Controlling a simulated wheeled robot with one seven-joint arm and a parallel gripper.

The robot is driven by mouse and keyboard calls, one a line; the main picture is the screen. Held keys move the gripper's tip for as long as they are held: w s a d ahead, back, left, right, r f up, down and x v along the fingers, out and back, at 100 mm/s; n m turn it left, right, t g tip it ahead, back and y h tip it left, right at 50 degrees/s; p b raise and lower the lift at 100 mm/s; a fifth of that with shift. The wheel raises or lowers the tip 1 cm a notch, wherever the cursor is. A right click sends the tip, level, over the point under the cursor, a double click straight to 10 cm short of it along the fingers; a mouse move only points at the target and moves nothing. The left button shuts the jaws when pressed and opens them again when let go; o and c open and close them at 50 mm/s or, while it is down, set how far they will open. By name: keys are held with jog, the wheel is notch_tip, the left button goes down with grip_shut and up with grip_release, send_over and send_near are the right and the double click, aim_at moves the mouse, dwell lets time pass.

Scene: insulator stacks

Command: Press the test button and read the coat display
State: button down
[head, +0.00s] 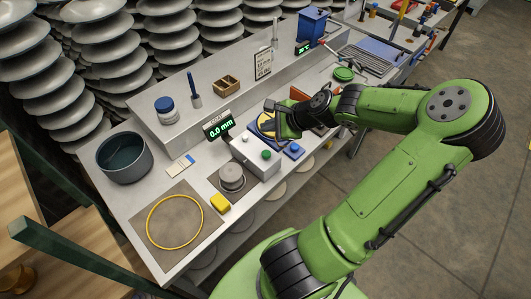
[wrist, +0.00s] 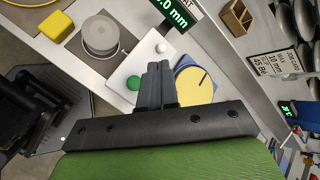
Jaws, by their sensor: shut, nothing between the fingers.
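The coat display (head: 219,129) stands at the back of the bench, left of my gripper, and reads "0.0 mm" in green digits. In the wrist view the display (wrist: 172,12) is cut off at the top edge. A pale box (head: 252,157) in front of it carries a green button (head: 266,154) and a white knob; no label on the button is legible. In the wrist view the green button (wrist: 133,83) lies just left of my gripper (wrist: 160,66), whose fingers are shut and empty. My gripper (head: 270,106) is apart from the button, behind and above it.
A grey stacked disc (head: 231,178) and a yellow block (head: 220,203) stand left of the box. A blue block (head: 293,150) sits to its right. A dark bowl (head: 124,158) is at the far left.

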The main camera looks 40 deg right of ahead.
jog(key=b, duration=0.8)
send_over(269, 155)
notch_tip(269, 155, down, 8)
jog(key=shift+w, duration=0.1)
jog(key=shift+f+b, duration=0.35)
jog(key=shift+f, duration=0.05)
jog(key=shift+f, duration=0.1)
dwell(1.0)
jog(key=shift+f, duration=0.3)
jog(key=shift+f+b, duration=0.3)
jog(key=shift+f, duration=0.4)
dwell(0.7)
jog(key=shift+r, duration=0.15)
jog(key=shift+r+p, duration=1)
jog(key=shift+p, duration=0.35)
